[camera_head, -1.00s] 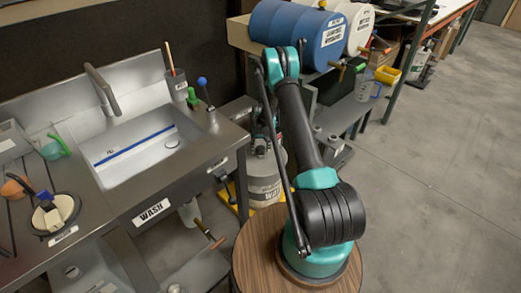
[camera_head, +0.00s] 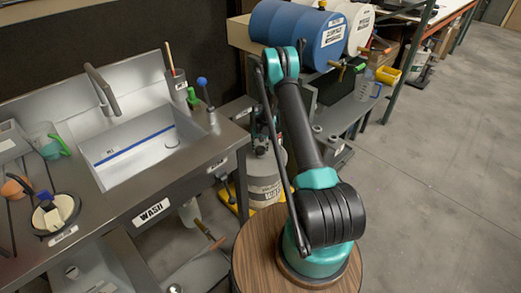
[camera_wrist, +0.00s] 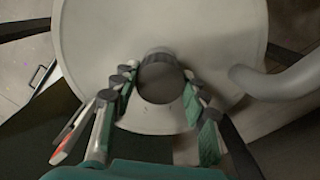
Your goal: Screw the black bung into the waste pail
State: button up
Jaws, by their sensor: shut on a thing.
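The dark grey-black bung (camera_wrist: 160,77) sits at the near part of that top, seen end-on. My gripper (camera_wrist: 158,82) has one finger on each side of the bung and is shut on it. The threads and the bung's depth in the opening are hidden. In the head view my gripper and the bung are small and partly behind my arm.
A pale curved tube or handle (camera_wrist: 280,80) rises close to the right of my gripper. The steel wash sink (camera_head: 150,150) stands left of the pail. Blue (camera_head: 300,32) and white drums lie on a rack behind. The floor at right is clear.

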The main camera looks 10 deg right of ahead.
jog(key=m, duration=0.9)
jog(key=shift+m, duration=0.3)
jog(key=o, duration=1.1)
jog(key=n, duration=0.6)
jog(key=shift+n, duration=0.3)
jog(key=n, duration=0.7)
jog(key=shift+c, duration=0.3)
